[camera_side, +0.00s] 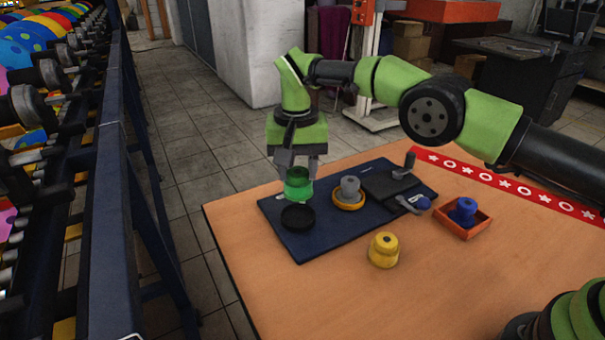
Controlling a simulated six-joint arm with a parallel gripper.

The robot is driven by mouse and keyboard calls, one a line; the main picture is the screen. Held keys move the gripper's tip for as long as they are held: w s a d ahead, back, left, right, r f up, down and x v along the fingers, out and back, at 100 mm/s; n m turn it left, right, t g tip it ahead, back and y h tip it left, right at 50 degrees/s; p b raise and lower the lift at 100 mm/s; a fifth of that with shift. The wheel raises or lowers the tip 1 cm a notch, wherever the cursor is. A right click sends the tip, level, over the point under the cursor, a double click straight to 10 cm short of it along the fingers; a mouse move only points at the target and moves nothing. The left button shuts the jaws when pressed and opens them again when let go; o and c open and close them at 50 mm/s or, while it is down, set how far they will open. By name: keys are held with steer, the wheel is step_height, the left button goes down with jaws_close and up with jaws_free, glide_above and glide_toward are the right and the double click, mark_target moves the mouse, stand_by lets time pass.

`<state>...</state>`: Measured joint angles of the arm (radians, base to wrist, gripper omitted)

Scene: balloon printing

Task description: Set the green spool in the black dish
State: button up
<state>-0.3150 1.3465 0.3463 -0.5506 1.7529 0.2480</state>
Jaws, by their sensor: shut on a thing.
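The green spool (298,184) hangs upright below my gripper (297,166), whose fingers are shut on its top. The black dish (298,217) is a low round dish on the left part of the dark blue mat (312,244). The spool is above the dish, apart from it or nearly so; a small gap seems to show between them. The dish looks empty, though its far edge is close behind the spool's lower end.
A grey spool (349,188) sits in a yellow-orange dish right of the black dish. A dark block (388,184) and a grey-blue tool (414,203) lie farther right. A yellow spool (383,250) stands on the table. A blue spool (463,211) sits in an orange tray (478,228).

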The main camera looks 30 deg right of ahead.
mark_target(298, 195)
steer(key=shift+w+m, duration=0.15)
steer(key=shift+m, duration=0.15)
steer(key=shift+f, duration=2.35)
steer(key=shift+f, duration=1)
steer(key=o, duration=0.9)
steer(key=shift+r, duration=0.1)
